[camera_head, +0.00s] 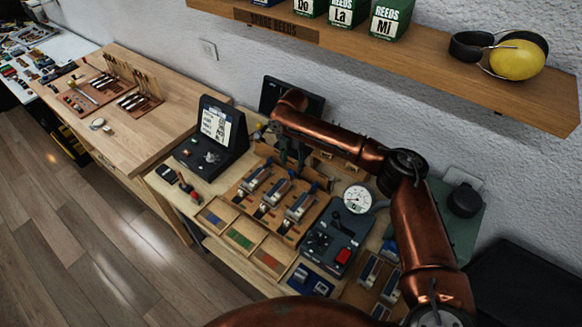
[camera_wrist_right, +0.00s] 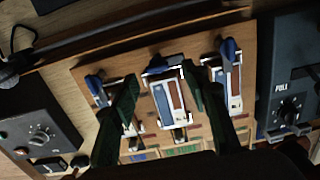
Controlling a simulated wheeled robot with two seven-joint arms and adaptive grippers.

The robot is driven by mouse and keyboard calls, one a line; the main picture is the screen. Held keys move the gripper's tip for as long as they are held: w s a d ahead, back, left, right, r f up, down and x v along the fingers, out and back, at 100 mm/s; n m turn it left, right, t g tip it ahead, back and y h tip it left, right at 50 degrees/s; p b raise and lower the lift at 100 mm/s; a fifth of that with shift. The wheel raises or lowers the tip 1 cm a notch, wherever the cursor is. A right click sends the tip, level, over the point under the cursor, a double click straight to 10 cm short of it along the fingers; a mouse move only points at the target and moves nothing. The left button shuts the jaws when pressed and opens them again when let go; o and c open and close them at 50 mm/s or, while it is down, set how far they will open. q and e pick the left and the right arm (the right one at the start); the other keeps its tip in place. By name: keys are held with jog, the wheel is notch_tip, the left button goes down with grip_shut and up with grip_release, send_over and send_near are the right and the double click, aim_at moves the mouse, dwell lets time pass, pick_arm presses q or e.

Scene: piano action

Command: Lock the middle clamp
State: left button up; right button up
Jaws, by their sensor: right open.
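Three clamps with blue-tipped levers sit in a row on a wooden board (camera_head: 243,202). The middle clamp (camera_head: 274,193) shows between the other two; in the right wrist view the middle clamp (camera_wrist_right: 171,97) has a blue tip at its top end. My right gripper (camera_head: 291,154) is over the back of the board, and its dark green fingers also show in the right wrist view (camera_wrist_right: 163,80). They are spread open, one on each side of the middle clamp in that view. I cannot tell whether they touch anything. My left gripper is out of view.
Left of the board stands a dark device with a screen (camera_head: 214,130). Right of it are a dark control box (camera_head: 334,238) and a round dial (camera_head: 357,198). Trays with coloured pieces (camera_head: 240,238) lie in front. A wooden shelf (camera_head: 420,62) hangs above.

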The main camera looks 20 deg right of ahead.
aim_at(291, 171)
jog(key=f, duration=0.3)
jog(key=shift+w, duration=0.3)
jog(key=shift+s+f, duration=0.1)
jog(key=shift+f, duration=0.1)
jog(key=shift+a, duration=0.1)
jog(key=c, duration=1.1)
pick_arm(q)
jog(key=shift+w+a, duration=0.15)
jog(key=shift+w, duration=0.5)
pick_arm(e)
grip_shut()
